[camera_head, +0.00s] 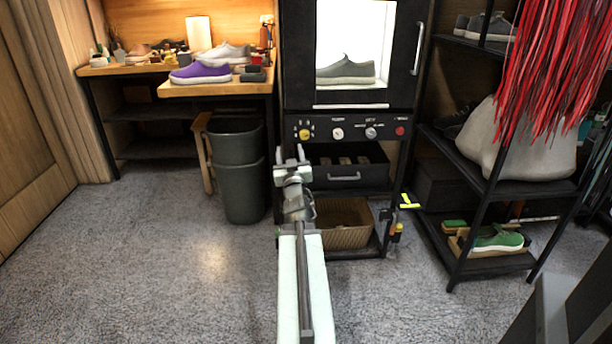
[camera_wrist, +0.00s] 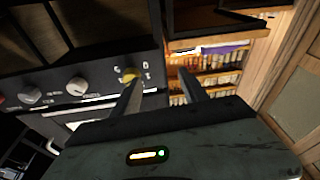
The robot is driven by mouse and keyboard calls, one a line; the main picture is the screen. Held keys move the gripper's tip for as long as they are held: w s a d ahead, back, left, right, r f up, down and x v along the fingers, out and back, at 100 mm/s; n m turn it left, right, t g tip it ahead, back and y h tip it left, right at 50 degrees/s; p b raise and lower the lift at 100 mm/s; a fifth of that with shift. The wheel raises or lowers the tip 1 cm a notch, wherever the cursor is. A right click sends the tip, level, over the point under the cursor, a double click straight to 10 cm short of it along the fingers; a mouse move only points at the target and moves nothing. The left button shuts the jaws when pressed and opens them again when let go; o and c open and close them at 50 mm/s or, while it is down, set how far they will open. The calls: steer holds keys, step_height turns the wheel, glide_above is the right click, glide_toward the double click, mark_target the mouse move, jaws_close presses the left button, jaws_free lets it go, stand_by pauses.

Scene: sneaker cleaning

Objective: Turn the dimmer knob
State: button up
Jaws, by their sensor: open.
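The black control panel (camera_head: 354,122) under the lit display box carries a row of knobs: a yellow knob (camera_head: 305,134), a white knob (camera_head: 338,133), a grey knob (camera_head: 371,133) and a red one (camera_head: 400,131). The labels are too small to tell which is the dimmer. My gripper (camera_head: 289,152) is open and empty, below and left of the yellow knob. In the wrist view, the yellow knob (camera_wrist: 131,75) is beside the tip of the left finger of my gripper (camera_wrist: 160,82), not between the fingers. A pale knob (camera_wrist: 77,86) is farther left.
A dark drawer (camera_head: 345,177) and a woven basket (camera_head: 343,236) sit below the panel. Grey bins (camera_head: 241,190) stand left of my arm. A black shelf rack (camera_head: 482,188) stands at the right. The carpet (camera_head: 160,260) at the left is clear.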

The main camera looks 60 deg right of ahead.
mark_target(305, 137)
steer(key=s+d+t+h+b, duration=0.1)
steer(key=s+d+h+b, duration=0.1)
steer(key=s, duration=0.4)
steer(key=p+x, duration=0.1)
steer(key=x, duration=0.1)
steer(key=p+x, duration=0.1)
steer(key=x, duration=0.2)
steer(key=f+x, duration=0.1)
steer(key=x, duration=0.2)
steer(key=shift+w+d+p, duration=0.1)
steer(key=shift+w+p, duration=0.15)
steer(key=shift+p, duration=0.15)
jaws_close()
